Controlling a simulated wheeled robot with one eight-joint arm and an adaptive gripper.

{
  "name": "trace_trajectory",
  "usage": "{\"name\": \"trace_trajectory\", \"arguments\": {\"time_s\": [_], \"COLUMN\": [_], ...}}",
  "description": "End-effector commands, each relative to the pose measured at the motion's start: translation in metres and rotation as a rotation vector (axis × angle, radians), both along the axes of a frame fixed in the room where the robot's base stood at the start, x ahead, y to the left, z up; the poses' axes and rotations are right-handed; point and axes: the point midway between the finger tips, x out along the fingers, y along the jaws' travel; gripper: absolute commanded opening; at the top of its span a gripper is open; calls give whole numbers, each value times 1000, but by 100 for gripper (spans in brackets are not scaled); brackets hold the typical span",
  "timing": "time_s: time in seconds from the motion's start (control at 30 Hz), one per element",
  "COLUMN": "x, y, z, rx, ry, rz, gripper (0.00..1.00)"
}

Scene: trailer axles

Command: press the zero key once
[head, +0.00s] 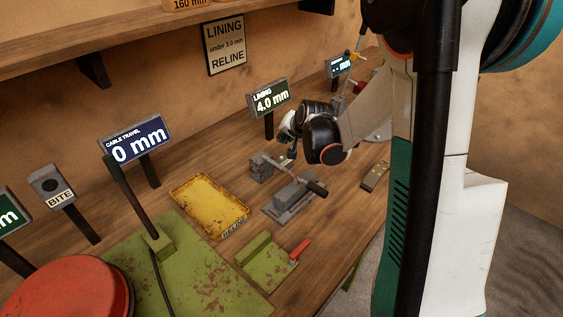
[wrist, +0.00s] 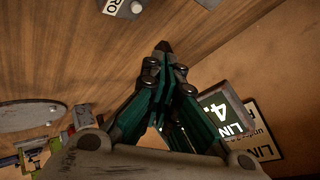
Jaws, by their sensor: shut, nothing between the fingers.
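In the wrist view, a small grey box with a white label, cut off by the top edge and ending in "RO", carries a round knob-like key (wrist: 136,7). I take this for the zero key; I cannot make it out in the head view. My gripper (wrist: 163,48) is shut and empty, its fingertips together over the wooden bench, apart in the picture from the key, which lies up and left of them. In the head view my gripper (head: 291,153) hangs above the bench by the lining display (head: 268,100), which reads 4.0 mm, partly hidden by my wrist.
A metal fixture with a dark handle (head: 315,187) stands on the bench below my gripper. A yellow tray (head: 208,205), a green plate (head: 190,260) and the cable travel display (head: 137,140) reading 0 mm are to the left. A small keypad-like device (head: 374,177) lies right.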

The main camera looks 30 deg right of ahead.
Motion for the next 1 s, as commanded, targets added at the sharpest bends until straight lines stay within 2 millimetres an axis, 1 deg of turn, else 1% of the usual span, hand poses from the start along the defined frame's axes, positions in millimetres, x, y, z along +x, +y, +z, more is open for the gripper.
{"name": "trace_trajectory", "arguments": {"time_s": [0.03, 0.1, 0.2, 0.33, 0.47, 1.0], "x": [0, 0, 0, 0, 0, 0], "y": [0, 0, 0, 0, 0, 0], "z": [-12, -21, -34, -44, -46, -45], "rx": [0, 0, 0, 1, 1, 1], "ry": [0, 0, 0, 1, 1, 1], "rz": [0, 0, 0, 1, 1, 1], "gripper": [0, 0, 0, 0, 0, 0]}}
